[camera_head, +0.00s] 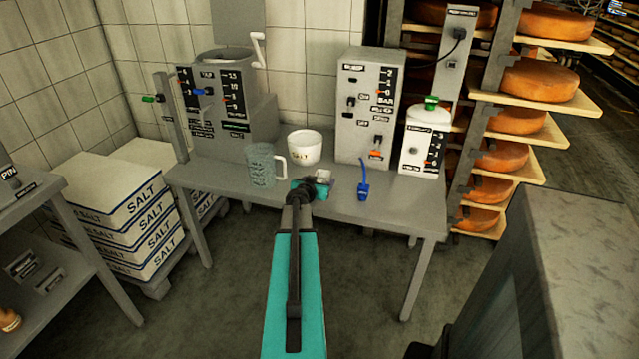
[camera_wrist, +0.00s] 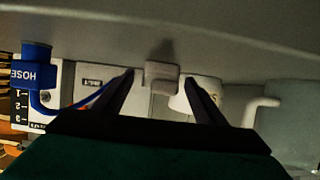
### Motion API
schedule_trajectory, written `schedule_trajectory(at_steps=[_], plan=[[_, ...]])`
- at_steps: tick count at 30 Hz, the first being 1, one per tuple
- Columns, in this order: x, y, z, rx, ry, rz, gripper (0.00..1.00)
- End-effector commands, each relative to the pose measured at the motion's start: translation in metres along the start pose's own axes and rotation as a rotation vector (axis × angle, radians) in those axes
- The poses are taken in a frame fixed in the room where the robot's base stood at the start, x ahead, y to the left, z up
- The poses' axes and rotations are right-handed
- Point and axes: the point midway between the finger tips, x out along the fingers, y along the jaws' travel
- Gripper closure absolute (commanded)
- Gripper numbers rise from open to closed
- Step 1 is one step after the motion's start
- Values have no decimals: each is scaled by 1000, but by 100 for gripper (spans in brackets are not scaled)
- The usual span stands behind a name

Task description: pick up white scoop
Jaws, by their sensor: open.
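A small pale grey-white piece, which looks like the white scoop (camera_head: 324,175), lies near the table's front edge in the head view. In the wrist view the scoop (camera_wrist: 162,73) shows between and beyond my fingertips. Its full shape is unclear. My gripper (camera_head: 311,187) is open and points at it from the front; it also shows in the wrist view (camera_wrist: 160,78). I see no contact between the fingers and the scoop. My arm and gripper hide part of the table edge.
The grey table (camera_head: 400,193) holds a white bowl (camera_head: 304,148) behind the scoop, a translucent mug (camera_head: 262,166) on the left and a blue hose nozzle (camera_head: 363,190) on the right. Grey machines (camera_head: 366,110) stand along the back. A dark grey block (camera_head: 575,260) fills the right foreground.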

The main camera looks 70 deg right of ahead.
Motion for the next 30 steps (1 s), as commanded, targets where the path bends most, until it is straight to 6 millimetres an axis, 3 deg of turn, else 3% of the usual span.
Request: schedule_trajectory(at_steps=[8, 26, 30], plan=[[17, 0, 0, -1, 0, 0, 35], [18, 0, 0, 0, 0, -1, 35], [18, -1, 0, 0, 0, -1, 57]])
